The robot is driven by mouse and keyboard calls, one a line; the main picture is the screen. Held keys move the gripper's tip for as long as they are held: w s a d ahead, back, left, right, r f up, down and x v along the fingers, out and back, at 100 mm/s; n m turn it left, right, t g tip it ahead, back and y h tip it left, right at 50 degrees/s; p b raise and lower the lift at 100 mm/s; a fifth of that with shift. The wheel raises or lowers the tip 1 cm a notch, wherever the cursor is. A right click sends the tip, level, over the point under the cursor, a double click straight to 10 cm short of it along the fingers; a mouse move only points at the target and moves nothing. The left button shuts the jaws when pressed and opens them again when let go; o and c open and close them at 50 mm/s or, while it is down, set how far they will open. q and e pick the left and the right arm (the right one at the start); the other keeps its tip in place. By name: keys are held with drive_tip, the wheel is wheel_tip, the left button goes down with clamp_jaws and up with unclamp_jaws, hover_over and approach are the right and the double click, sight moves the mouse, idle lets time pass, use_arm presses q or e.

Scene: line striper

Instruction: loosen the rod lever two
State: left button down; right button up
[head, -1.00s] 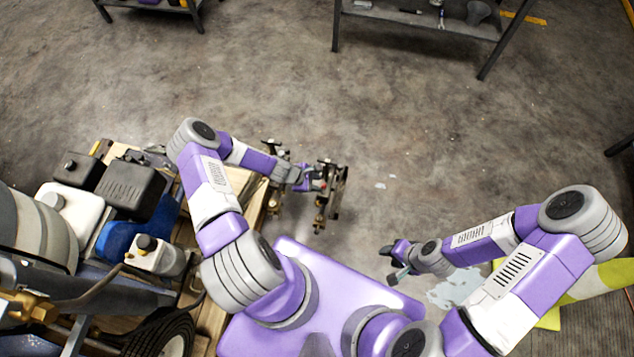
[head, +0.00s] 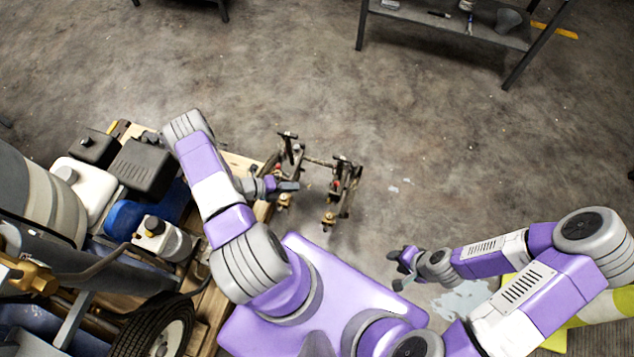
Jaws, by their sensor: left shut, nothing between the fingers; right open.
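The line striper (head: 128,195) stands on a wooden pallet at the left. Its metal rod assembly with brackets and levers (head: 343,190) sticks out to the right, past the pallet. Which small part is rod lever two, I cannot tell at this size. My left gripper (head: 290,186) is shut and empty, beside the nearer bracket (head: 291,155) and left of the outer one. I cannot tell whether it touches the bracket. My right gripper (head: 399,268) is open and empty, low over the floor and well away from the rod assembly.
A grey metal table (head: 450,25) with small items stands at the back right. A yellow-green object (head: 600,308) lies beyond my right arm at the lower right. A pale puddle-like patch (head: 463,298) is on the floor. The middle floor is clear.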

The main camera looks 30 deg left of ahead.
use_arm(q)
drive_tip(key=r+b+x, duration=0.1)
drive_tip(key=b+x, duration=0.1)
drive_tip(key=x, duration=1.1)
drive_tip(key=shift+w+d, duration=0.4)
drive_tip(key=shift+d, duration=0.1)
use_arm(e)
wheel_tip(320, 180, down, 3)
drive_tip(key=shift+r, duration=0.2)
use_arm(q)
drive_tip(key=shift+d, duration=0.1)
use_arm(e)
drive_tip(key=shift+r, duration=0.1)
